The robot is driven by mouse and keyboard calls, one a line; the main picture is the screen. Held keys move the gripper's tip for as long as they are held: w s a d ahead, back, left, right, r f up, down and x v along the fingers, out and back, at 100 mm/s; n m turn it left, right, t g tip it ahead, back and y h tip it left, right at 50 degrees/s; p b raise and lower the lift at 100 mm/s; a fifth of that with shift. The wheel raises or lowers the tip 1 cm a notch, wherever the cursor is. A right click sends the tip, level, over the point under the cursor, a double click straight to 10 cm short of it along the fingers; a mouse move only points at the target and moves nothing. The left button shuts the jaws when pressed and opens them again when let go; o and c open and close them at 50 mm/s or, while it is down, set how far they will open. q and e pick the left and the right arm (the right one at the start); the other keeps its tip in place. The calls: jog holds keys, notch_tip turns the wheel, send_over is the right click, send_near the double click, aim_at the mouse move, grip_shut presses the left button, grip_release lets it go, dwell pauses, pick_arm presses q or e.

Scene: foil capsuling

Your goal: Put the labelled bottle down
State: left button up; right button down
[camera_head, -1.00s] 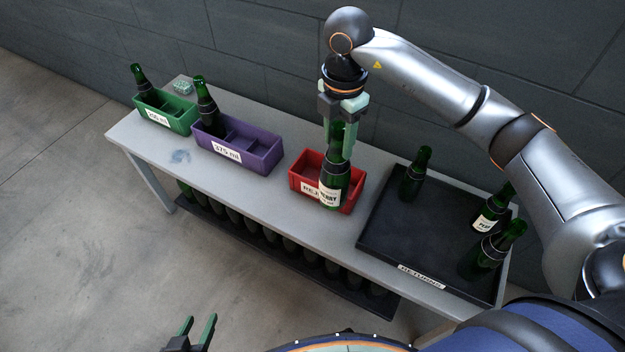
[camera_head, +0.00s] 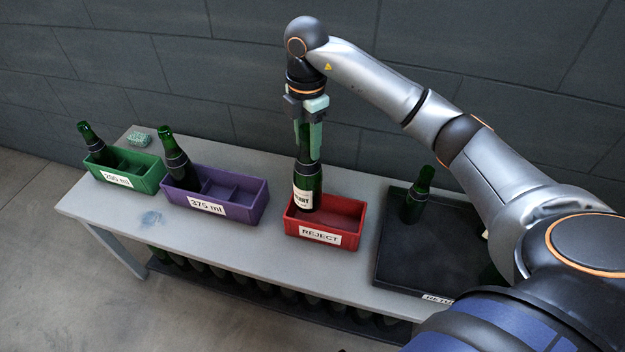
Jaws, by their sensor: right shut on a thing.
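The labelled bottle (camera_head: 307,187) is green with a dark collar and a white label that reads partly "...RRY". It is upright, over or in the left part of the red crate (camera_head: 321,239) marked REJECT. The crate's front wall does not cover the label, and I cannot tell whether the bottle's base touches the crate floor. My right gripper (camera_head: 309,142) is shut on the bottle's neck from above. My left gripper is out of view.
A purple crate (camera_head: 233,209) marked 375 ml and a green crate (camera_head: 148,181) marked 200 ml or similar each hold a bottle. The black returns tray (camera_head: 398,261) at right holds a bottle (camera_head: 416,196); my right arm hides part of it.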

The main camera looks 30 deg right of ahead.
aim_at(308, 169)
notch_tip(308, 169, down, 8)
jog(key=shift+f+b, duration=0.1)
jog(key=shift+b, duration=0.3)
jog(key=shift+f, duration=0.15)
jog(key=shift+c, duration=1.8)
grip_release()
